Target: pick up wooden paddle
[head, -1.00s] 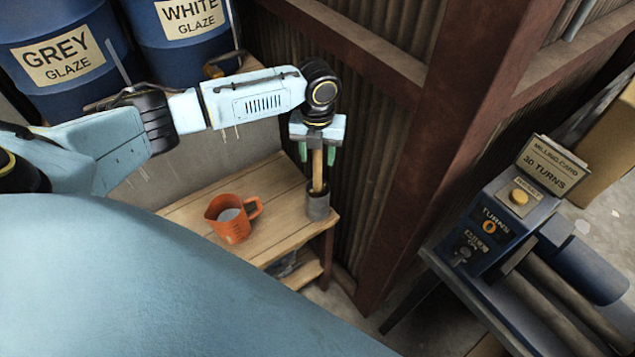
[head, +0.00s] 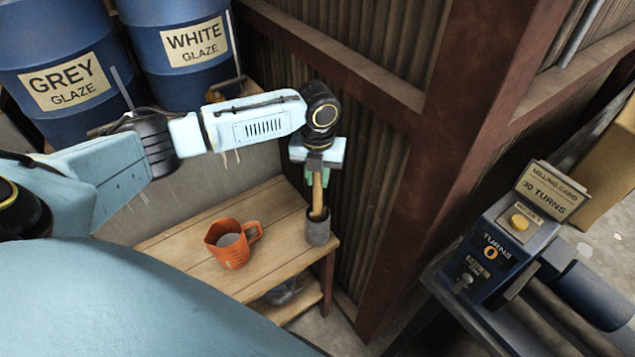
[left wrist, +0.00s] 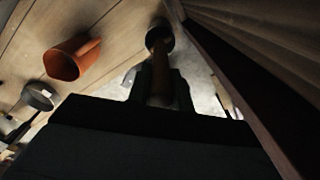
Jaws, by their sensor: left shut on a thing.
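The wooden paddle (head: 317,197) stands upright in a dark grey cup (head: 317,228) at the right corner of a wooden bench (head: 190,240). My left gripper (head: 318,178) points down over the cup and is shut on the upper part of the paddle. The paddle's lower end is hidden inside the cup. In the left wrist view the paddle (left wrist: 160,62) runs from between the dark fingers to the cup (left wrist: 159,33). My right gripper is not in view.
An orange jug (head: 232,246) stands on the bench left of the cup. A corrugated wall and brown post (head: 430,150) are close on the right. Blue glaze drums (head: 60,60) stand at the back left. A milling machine with a turns counter (head: 490,255) is at the right.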

